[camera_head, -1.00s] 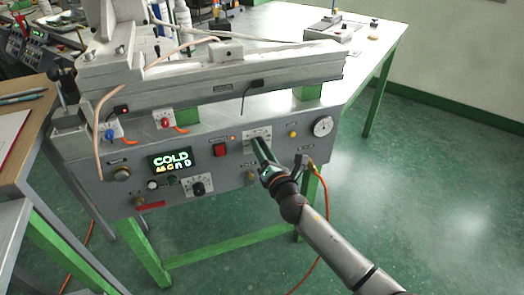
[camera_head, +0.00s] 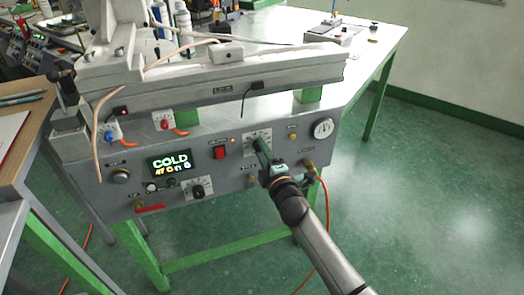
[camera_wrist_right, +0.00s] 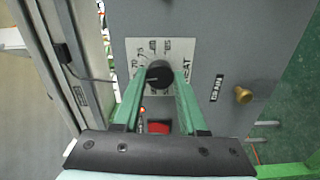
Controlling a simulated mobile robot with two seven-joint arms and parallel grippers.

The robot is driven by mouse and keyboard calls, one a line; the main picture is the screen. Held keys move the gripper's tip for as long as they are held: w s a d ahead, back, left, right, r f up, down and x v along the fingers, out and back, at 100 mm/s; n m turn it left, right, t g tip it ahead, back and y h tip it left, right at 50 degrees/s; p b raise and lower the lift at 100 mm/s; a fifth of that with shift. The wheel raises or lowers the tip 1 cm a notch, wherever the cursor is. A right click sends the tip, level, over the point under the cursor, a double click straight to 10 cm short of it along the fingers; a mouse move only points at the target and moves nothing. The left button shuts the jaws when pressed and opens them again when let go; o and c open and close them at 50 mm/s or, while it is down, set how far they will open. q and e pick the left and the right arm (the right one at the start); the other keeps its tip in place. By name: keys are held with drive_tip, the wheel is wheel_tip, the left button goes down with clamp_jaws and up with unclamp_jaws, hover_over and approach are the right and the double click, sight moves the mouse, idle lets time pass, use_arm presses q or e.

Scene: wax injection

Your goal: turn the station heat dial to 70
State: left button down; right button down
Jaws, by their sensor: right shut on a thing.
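The heat dial is a black round knob (camera_wrist_right: 159,74) on a white scale plate (camera_wrist_right: 140,52) in the right wrist view. The plate's visible marks include 70 and 75, and its label ends in "EAT". My right gripper (camera_wrist_right: 159,80) has its two green fingers on either side of the knob, shut on it. The panel display (camera_head: 170,163) reads "COLD" with smaller characters below. My left gripper is not in view.
A red switch (camera_head: 219,153) sits left of the dial. A second black dial (camera_head: 198,190) is lower left, and a round gauge (camera_head: 323,128) is at the right. An orange hose hangs below the panel's right end. The floor to the right is clear.

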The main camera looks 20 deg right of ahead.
drive_tip(key=m, duration=0.4)
drive_tip(key=shift+p, duration=0.3)
idle(0.5)
drive_tip(key=c, duration=0.8)
unclamp_jaws()
drive_tip(key=o, duration=0.4)
drive_tip(key=shift+c, duration=0.2)
drive_tip(key=shift+s, duration=0.15)
drive_tip(key=s+p, duration=0.1)
drive_tip(key=s, duration=1.1)
drive_tip(key=shift+d+p, duration=0.3)
drive_tip(key=shift+p, duration=0.1)
